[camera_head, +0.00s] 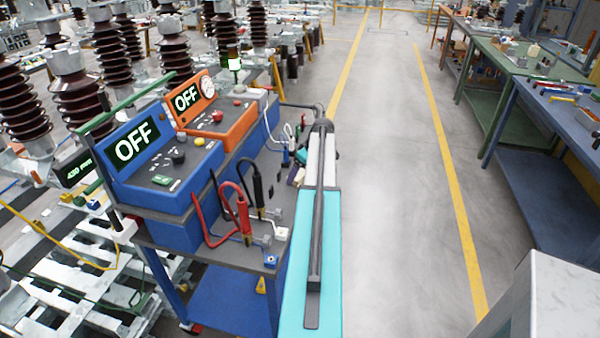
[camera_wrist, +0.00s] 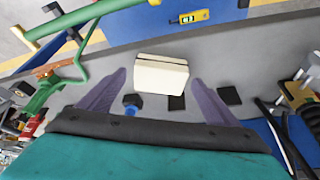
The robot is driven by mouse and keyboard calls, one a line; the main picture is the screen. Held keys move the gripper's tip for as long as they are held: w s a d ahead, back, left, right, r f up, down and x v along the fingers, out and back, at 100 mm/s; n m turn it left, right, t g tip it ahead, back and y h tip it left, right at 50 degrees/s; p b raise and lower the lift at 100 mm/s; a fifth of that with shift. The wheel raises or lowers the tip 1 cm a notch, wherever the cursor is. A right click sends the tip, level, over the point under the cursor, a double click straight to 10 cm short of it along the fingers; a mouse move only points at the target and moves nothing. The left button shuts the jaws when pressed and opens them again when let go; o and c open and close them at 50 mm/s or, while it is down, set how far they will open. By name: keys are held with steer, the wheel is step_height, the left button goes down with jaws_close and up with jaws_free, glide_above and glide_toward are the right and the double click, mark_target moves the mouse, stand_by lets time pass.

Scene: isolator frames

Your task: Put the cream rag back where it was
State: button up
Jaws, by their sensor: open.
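The cream rag (camera_wrist: 161,74) looks like a thick folded block and lies on a grey surface in the wrist view. My gripper (camera_wrist: 158,78) is open, with one purple finger left of the rag and the other right of it. The rag is level with the fingertips; I see a gap on each side and cannot tell the height between them. In the head view my arm reaches over the right side of a blue trolley (camera_head: 228,292) and hides most of the gripper. A small cream patch (camera_head: 298,177) beside the arm there may be the rag.
A blue-capped black part (camera_wrist: 131,103) and dark squares (camera_wrist: 177,102) lie near the rag. The trolley carries a blue OFF unit (camera_head: 160,200), an orange OFF unit (camera_head: 235,130) and red and black leads. A green bench (camera_head: 520,62) stands right; the aisle floor (camera_head: 390,150) is clear.

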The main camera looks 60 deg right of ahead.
steer(key=b+v, duration=0.2)
steer(key=v, duration=1)
stand_by(0.9)
